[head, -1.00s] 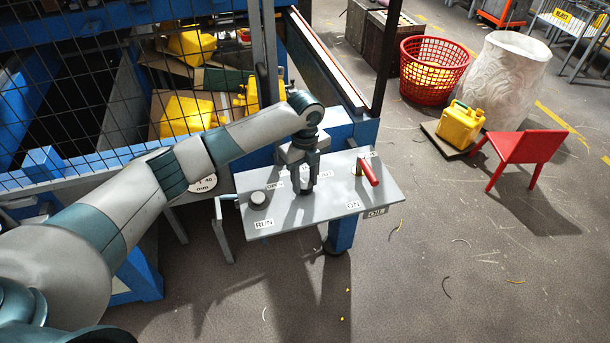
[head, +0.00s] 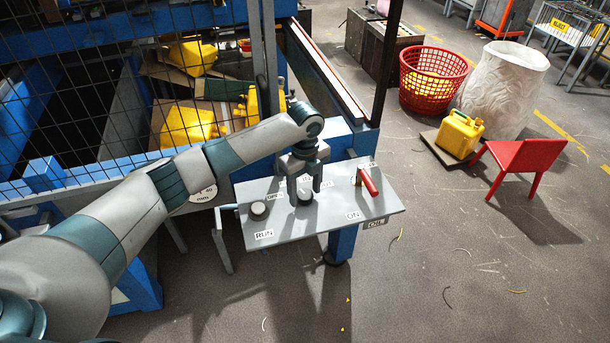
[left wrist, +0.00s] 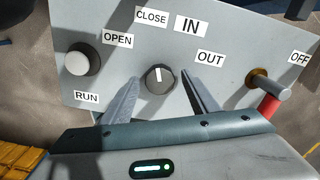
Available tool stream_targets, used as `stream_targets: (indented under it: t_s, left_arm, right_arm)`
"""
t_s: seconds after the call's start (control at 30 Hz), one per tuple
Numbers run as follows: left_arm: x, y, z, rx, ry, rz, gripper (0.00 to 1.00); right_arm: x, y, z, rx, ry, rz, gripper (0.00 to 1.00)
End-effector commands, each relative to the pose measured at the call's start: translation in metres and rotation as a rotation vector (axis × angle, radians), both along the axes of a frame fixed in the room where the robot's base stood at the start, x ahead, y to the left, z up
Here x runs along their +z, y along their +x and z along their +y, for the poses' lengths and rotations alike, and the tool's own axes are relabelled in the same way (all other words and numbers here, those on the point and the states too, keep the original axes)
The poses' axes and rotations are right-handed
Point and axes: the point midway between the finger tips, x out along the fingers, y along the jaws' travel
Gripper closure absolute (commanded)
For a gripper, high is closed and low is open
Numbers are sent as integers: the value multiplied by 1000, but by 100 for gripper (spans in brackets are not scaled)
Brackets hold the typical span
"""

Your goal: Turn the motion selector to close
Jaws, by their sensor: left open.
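The motion selector (head: 305,199) is a dark round knob in the middle of the grey sloping panel (head: 330,222). In the left wrist view the knob (left wrist: 160,79) has a white mark pointing nearly straight up, roughly toward the CLOSE label (left wrist: 152,17). The OPEN label (left wrist: 118,38), IN label (left wrist: 190,25) and OUT label (left wrist: 210,58) also surround it. My left gripper (head: 305,186) is open above the knob; in the wrist view its fingers (left wrist: 160,80) lie on either side, apart from it. My right gripper is not in view.
A white-capped button (left wrist: 79,63) sits left of the knob near RUN. A red-handled lever (head: 368,182) stands at the panel's right. A wire mesh guard (head: 80,90) rises behind my arm. A red chair (head: 525,155) and yellow can (head: 459,134) stand right on the floor.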

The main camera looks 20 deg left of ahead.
Motion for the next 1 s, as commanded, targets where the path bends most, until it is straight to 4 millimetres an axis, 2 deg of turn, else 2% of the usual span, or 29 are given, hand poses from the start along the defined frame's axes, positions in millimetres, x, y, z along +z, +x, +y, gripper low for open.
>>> stream_targets:
  t_s: [0.27, 0.47, 0.8, 1.0]
  left_arm:
    - [21, 1, 0, 0, -1, -3, 46]
    - [55, 1, 0, 0, -1, -7, 46]
    - [125, 1, 0, 0, -1, -6, 46]
    - [156, 1, 0, 0, 0, -4, 46]
  right_arm:
    - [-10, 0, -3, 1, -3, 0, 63]
    - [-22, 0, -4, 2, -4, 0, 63]
    - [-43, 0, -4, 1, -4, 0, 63]
    - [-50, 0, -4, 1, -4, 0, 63]
